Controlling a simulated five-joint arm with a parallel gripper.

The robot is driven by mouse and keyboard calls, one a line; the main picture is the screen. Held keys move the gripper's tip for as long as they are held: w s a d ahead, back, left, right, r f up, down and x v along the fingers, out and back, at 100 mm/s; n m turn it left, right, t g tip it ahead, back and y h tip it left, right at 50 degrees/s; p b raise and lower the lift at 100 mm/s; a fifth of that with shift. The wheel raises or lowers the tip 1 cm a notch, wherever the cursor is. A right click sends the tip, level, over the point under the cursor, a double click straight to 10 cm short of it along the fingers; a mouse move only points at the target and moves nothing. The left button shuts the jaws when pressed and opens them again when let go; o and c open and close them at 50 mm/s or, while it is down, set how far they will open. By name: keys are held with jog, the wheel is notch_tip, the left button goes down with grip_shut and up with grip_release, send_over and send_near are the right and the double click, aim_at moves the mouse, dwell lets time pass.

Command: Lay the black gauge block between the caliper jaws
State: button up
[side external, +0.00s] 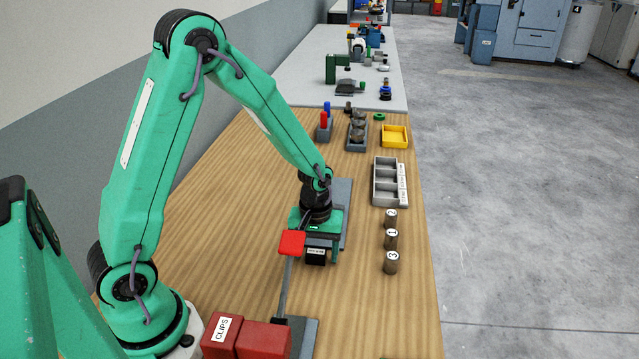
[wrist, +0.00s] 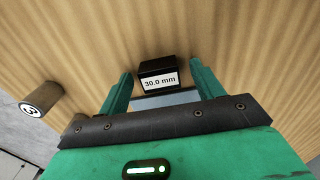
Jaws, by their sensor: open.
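The black gauge block (side external: 316,258) has a white label and stands low under my gripper in the side view. In the wrist view the block (wrist: 157,68) reads "30.0 mm" and lies between my two green fingers. My gripper (wrist: 160,74) is open, with a gap on each side of the block. In the side view my gripper (side external: 315,245) is low over the wooden bench. A grey plate (side external: 343,197) lies behind and partly under my gripper. I cannot make out caliper jaws; my gripper hides part of that spot.
A red CLIPS box (side external: 246,338) is in front. Numbered cylinders (side external: 391,239) stand right, with a grey compartment tray (side external: 384,202) and yellow tray (side external: 394,137) behind. Bare wood lies left.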

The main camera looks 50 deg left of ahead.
aim_at(316, 252)
dwell(0.5)
jog(key=c, duration=1.3)
jog(key=shift+o, duration=0.2)
jog(key=shift+r, duration=0.1)
notch_tip(316, 252, up, 10)
